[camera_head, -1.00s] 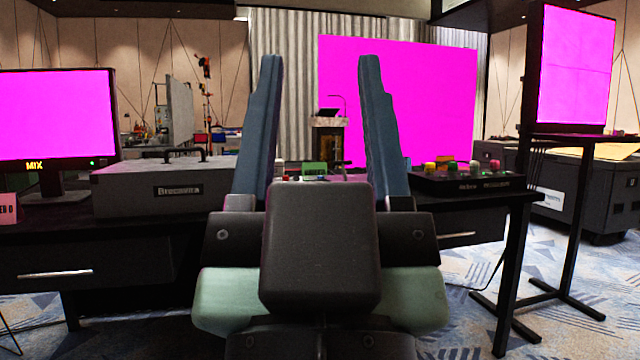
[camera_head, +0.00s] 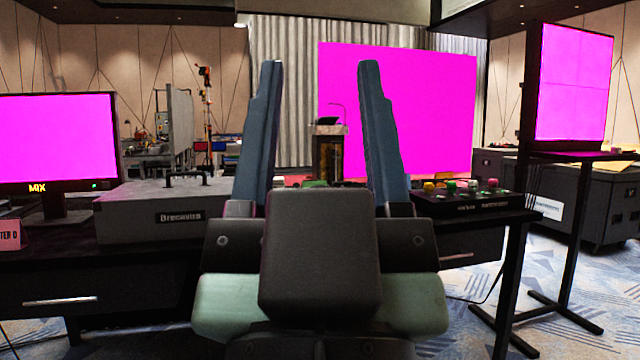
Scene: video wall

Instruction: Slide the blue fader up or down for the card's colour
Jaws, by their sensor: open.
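My gripper (camera_head: 320,72) is open and empty, its two blue-grey fingers pointing up and forward in the middle of the view. A pink card (camera_head: 10,235) with partly cut-off lettering stands at the left edge on the dark desk (camera_head: 70,250). I cannot make out a blue fader; the middle of the desk is largely hidden behind my gripper. A black control box (camera_head: 480,203) with several coloured knobs sits on the right part of the desk, beyond my right finger.
A monitor (camera_head: 55,140) marked MIX shows magenta at left, beside a grey case (camera_head: 150,212). A large magenta screen (camera_head: 430,115) and a lectern (camera_head: 328,155) stand behind. Another magenta screen (camera_head: 575,85) stands at right on a black stand.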

